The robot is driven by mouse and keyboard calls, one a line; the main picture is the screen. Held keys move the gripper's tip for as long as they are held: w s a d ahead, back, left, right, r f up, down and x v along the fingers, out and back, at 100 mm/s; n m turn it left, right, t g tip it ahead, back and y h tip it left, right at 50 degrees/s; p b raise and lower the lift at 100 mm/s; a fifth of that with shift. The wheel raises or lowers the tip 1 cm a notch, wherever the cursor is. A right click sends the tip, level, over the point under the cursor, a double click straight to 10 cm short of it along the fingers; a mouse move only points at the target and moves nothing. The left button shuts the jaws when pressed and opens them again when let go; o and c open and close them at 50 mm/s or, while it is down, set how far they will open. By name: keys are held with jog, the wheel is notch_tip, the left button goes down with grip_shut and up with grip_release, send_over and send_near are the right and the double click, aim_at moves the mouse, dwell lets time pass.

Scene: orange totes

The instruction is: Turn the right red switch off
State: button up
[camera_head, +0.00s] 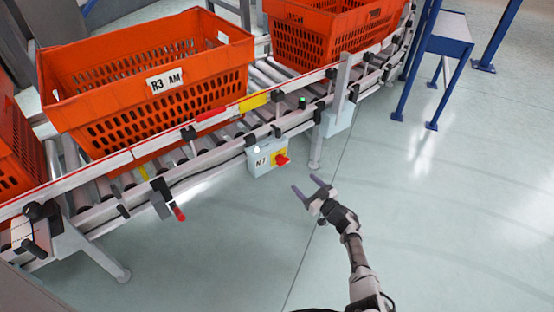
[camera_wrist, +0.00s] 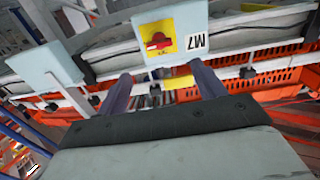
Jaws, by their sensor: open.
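A red rotary switch (camera_head: 282,160) on a yellow plate sits on the right side of a pale box (camera_head: 257,167) labelled M7, under the conveyor rail. In the wrist view the red switch (camera_wrist: 158,41) shows just beyond my fingertips, with the M7 label upside down beside it. Its handle looks roughly crosswise there; its exact setting is hard to tell. My gripper (camera_head: 308,187) is open and empty, to the right of the switch and apart from it. Its two fingers (camera_wrist: 160,80) point toward the box in the wrist view.
A red-tipped grey part (camera_head: 179,213) hangs from the rail further left. Orange totes (camera_head: 90,120) stand on the roller conveyor (camera_head: 195,152) above. A conveyor leg (camera_head: 316,150) stands right of the box. The floor (camera_head: 430,210) around my arm is clear.

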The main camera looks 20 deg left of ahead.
aim_at(284, 161)
jog(key=shift+b+x, duration=3.2)
jog(key=shift+x, duration=3.7)
jog(key=shift+f, duration=0.1)
jog(key=c, duration=1)
